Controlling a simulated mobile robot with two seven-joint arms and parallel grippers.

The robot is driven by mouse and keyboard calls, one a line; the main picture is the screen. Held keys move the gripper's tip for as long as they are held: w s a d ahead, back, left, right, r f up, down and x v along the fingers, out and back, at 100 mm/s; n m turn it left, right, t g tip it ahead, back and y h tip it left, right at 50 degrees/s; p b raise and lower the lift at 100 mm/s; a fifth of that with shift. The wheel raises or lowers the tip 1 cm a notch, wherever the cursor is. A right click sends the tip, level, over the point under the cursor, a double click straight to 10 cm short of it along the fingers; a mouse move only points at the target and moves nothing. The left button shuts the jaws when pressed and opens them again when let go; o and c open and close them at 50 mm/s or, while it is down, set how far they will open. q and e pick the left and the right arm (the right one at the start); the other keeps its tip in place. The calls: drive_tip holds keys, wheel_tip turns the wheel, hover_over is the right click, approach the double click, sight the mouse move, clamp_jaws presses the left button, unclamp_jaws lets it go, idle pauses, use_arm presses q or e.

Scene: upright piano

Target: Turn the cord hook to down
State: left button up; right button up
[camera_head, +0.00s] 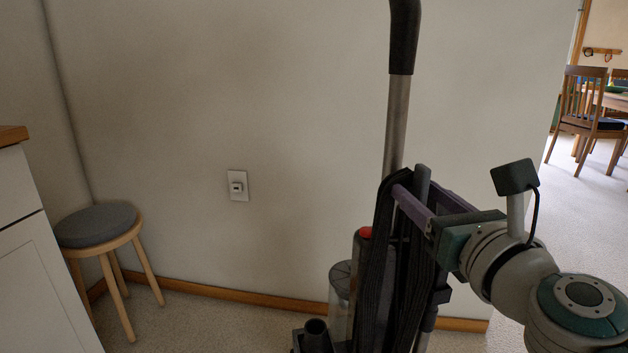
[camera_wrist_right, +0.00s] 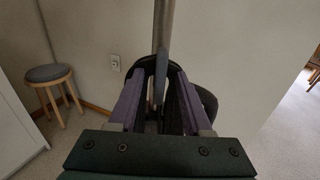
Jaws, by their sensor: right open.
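An upright vacuum cleaner stands in front of the wall, with a grey metal tube (camera_head: 396,125) and black handle grip (camera_head: 403,35). Long loops of black cord (camera_head: 372,285) hang down its body. A dark grey upright piece at the top of the cord, seemingly the cord hook (camera_head: 422,182), points up. My right gripper (camera_head: 416,190) is open, its purple fingers on either side of this piece. In the right wrist view the hook (camera_wrist_right: 157,92) shows between the fingers (camera_wrist_right: 161,76); I cannot tell whether they touch it. My left gripper is out of view.
A round stool (camera_head: 97,225) with a grey seat and a white cabinet (camera_head: 35,270) stand at the left. A wall outlet (camera_head: 237,186) is on the wall behind. A chair (camera_head: 583,105) and table stand through the opening at the right. The carpet between stool and vacuum is clear.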

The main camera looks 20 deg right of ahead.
sight(414, 190)
drive_tip(key=shift+w+d, duration=0.15)
drive_tip(key=shift+w, duration=0.65)
drive_tip(key=shift+w+d, duration=0.1)
drive_tip(key=shift+w, duration=0.7)
clamp_jaws()
